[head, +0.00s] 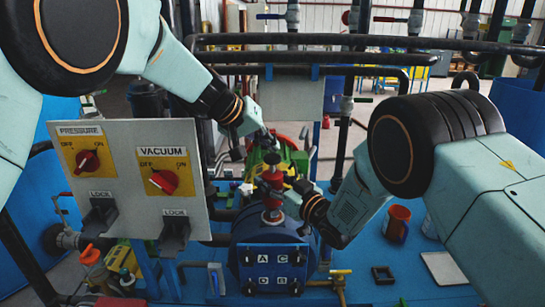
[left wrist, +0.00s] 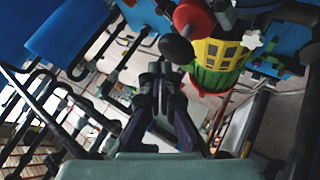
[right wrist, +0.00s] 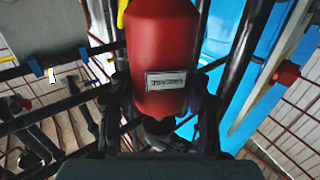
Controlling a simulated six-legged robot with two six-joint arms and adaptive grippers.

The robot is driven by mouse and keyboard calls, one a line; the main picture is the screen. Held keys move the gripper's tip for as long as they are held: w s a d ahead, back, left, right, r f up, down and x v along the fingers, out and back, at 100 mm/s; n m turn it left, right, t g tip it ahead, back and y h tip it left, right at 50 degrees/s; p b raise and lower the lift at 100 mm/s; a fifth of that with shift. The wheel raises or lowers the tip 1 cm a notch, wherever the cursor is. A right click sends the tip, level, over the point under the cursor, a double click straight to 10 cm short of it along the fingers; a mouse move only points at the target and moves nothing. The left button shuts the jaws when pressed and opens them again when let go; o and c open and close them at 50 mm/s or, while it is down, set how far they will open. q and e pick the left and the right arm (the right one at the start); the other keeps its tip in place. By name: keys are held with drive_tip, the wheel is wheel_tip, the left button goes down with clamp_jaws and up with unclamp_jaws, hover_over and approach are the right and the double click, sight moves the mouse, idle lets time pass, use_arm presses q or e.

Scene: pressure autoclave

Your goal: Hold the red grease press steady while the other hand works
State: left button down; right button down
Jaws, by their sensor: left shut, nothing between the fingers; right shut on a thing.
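The red grease press (head: 272,199) stands upright on top of the blue vessel (head: 262,240). My right gripper (head: 292,203) is shut on it from the right. In the right wrist view its red cylinder (right wrist: 162,45), with a small label plate, fills the space between the fingers. My left gripper (head: 268,140) is shut and empty, above and behind the press. In the left wrist view the closed fingertips (left wrist: 162,72) are just below a dark round knob (left wrist: 176,48) and a red part (left wrist: 193,18), which are apart from or only near them; I cannot tell exactly.
A grey panel (head: 125,140) with PRESSURE and VACUUM switches and LOCK levers stands left. Dark pipes (head: 320,58) run across behind. A yellow-green machine part (left wrist: 220,52) is near my left gripper. A red cup (head: 396,222) and a pale tray (head: 444,268) are on the blue deck.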

sight(272, 157)
use_arm(q)
drive_tip(key=shift+f, duration=0.3)
drive_tip(key=shift+f, duration=1.4)
idle(1.2)
drive_tip(key=shift+r, duration=1.8)
drive_tip(key=shift+r, duration=2.55)
use_arm(e)
drive_tip(key=c, duration=0.5)
unclamp_jaws()
